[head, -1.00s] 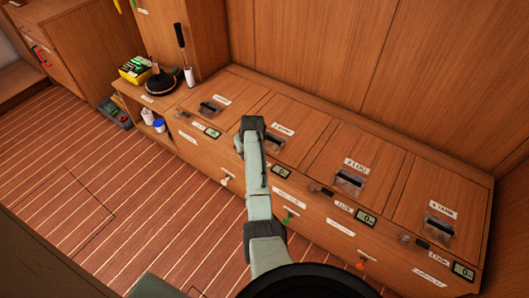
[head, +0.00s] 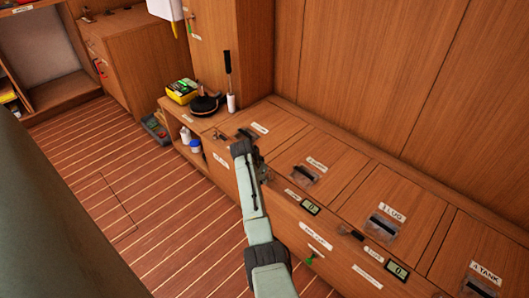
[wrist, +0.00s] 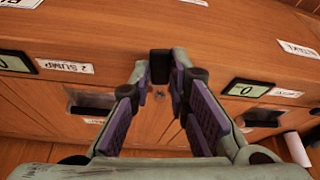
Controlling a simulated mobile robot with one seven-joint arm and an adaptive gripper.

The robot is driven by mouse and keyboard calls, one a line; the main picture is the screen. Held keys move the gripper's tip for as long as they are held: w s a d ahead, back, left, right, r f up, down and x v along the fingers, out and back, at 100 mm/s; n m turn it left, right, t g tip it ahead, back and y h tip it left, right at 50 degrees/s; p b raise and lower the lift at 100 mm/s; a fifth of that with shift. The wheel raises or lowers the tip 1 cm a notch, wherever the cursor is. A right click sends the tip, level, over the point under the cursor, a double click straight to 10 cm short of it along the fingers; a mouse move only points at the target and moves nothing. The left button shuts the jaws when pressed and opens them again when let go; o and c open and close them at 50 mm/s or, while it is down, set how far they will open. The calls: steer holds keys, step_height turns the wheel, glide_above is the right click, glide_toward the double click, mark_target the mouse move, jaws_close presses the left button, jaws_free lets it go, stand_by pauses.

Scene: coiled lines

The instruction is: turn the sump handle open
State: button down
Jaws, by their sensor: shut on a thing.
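My gripper (head: 262,172) is at the front edge of the wooden locker, beside the second lid. In the wrist view its purple-padded fingers (wrist: 160,85) are closed at the tips on a small black handle, the sump handle (wrist: 159,66). The "2 SUMP" label (wrist: 65,66) sits to the left of that handle, upside down in this view. The sump display (wrist: 16,62) is at the left edge. In the head view the sump display (head: 311,208) is just right of my gripper, and my arm hides the handle.
Another display (wrist: 250,88) is to the right in the wrist view. The lug handle (head: 350,233) and lug display (head: 397,271) are further along the front. A black round object (head: 207,103) and a yellow box (head: 182,91) stand at the far end.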

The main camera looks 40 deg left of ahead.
steer(key=shift+a+m+h+b, duration=0.4)
steer(key=shift+a+m+b, duration=0.25)
steer(key=shift+m+b, duration=0.45)
steer(key=c, duration=1.5)
jaws_free()
steer(key=v, duration=1.2)
